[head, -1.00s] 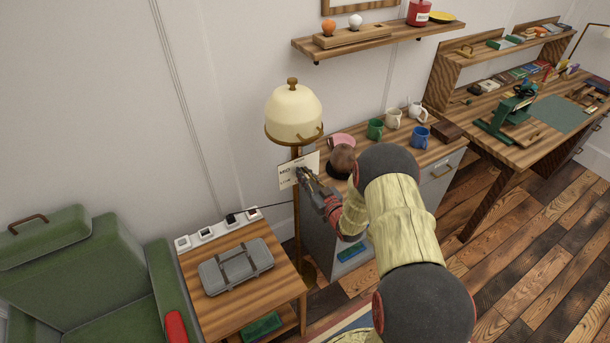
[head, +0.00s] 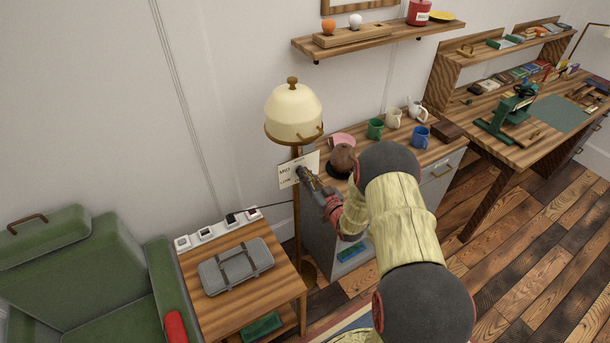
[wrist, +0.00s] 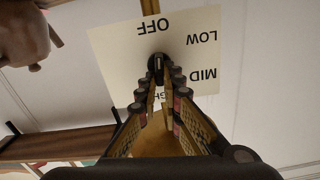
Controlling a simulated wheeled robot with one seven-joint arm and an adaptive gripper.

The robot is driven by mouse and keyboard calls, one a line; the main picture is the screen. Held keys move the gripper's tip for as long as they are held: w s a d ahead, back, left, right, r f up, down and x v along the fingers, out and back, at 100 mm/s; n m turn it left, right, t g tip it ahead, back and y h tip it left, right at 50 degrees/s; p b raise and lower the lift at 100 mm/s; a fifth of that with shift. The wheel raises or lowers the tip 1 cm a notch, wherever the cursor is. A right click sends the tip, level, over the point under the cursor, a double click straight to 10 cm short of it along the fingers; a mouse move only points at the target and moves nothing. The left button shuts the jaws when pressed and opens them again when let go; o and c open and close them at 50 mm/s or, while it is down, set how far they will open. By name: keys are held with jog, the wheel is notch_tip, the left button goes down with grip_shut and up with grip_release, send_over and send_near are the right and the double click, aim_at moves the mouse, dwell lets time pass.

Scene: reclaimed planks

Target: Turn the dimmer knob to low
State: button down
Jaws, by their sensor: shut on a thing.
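The dimmer knob (wrist: 156,62) is small and black, on a cream plate (wrist: 205,80) marked OFF, LOW, MID and a partly covered HIGH. The lettering is upside down in the wrist view. My gripper (wrist: 159,80) is shut on the knob, with a fingertip on each side. No clear pointer shows on the knob, so I cannot tell its setting. In the head view the plate (head: 285,174) is on the post of the lamp (head: 293,112), and my gripper (head: 302,173) covers the knob there.
A cabinet (head: 436,190) with mugs and a brown round object (head: 342,157) stands right of the lamp, close to my gripper. A side table (head: 281,282) bears a grey case (head: 236,266) and a power strip (head: 207,234). A green armchair (head: 95,262) is at left.

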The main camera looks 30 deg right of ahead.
jog(key=m, duration=0.6)
jog(key=d+m, duration=0.1)
jog(key=m, duration=0.3)
jog(key=shift+f+b, duration=0.35)
dwell(0.4)
jog(key=c, duration=2)
grip_release()
jog(key=shift+o, duration=0.2)
jog(key=s, duration=1.2)
jog(key=shift+d, duration=0.25)
